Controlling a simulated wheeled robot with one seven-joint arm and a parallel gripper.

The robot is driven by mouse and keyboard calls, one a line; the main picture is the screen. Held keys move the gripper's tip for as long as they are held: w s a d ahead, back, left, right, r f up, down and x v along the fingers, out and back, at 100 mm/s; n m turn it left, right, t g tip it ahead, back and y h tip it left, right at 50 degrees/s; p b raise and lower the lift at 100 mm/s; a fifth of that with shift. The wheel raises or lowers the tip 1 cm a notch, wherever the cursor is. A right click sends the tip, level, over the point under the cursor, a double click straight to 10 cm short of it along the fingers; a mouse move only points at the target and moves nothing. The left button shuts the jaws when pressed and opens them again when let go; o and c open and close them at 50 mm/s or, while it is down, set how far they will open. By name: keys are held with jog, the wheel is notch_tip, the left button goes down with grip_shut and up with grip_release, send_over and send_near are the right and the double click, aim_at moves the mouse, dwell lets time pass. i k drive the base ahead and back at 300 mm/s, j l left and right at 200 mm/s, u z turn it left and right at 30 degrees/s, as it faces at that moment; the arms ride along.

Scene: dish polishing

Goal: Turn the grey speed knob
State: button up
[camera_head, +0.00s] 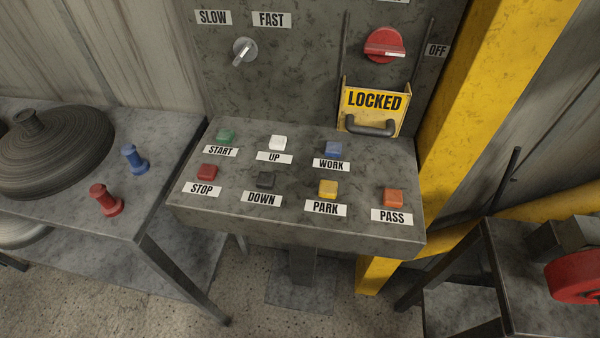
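The grey speed knob (245,50) sits on the upright grey panel (290,85), below the white labels SLOW (213,18) and FAST (271,19). It is a round disc with a light bar across it. The bar is tilted, its upper end to the right and its lower end to the left. Nothing touches the knob. My gripper is not in view.
A red knob (385,43) and a yellow LOCKED plate (374,103) with a dark handle are right of it. Several coloured buttons cover the sloped console (290,222) below. A table (180,145) stands left, a yellow post (490,70) right.

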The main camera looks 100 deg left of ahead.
aim_at(245, 49)
jog(key=u, duration=0.45)
jog(key=k+u, duration=0.1)
jog(key=u, duration=0.35)
jog(key=j+u, duration=0.1)
jog(key=u, duration=0.35)
jog(key=k+j+u, duration=0.1)
jog(key=u, duration=0.75)
jog(key=l+u, duration=0.1)
jog(key=u, duration=0.3)
jog(key=l+u, duration=0.1)
jog(key=u, duration=0.75)
jog(key=l+u, duration=0.1)
jog(key=u, duration=0.3)
jog(key=k+l+u, duration=0.1)
jog(key=k+l, duration=0.4)
jog(key=l, duration=0.15)
jog(key=k+l, duration=0.5)
jog(key=i+u, duration=0.65)
jog(key=u, duration=0.15)
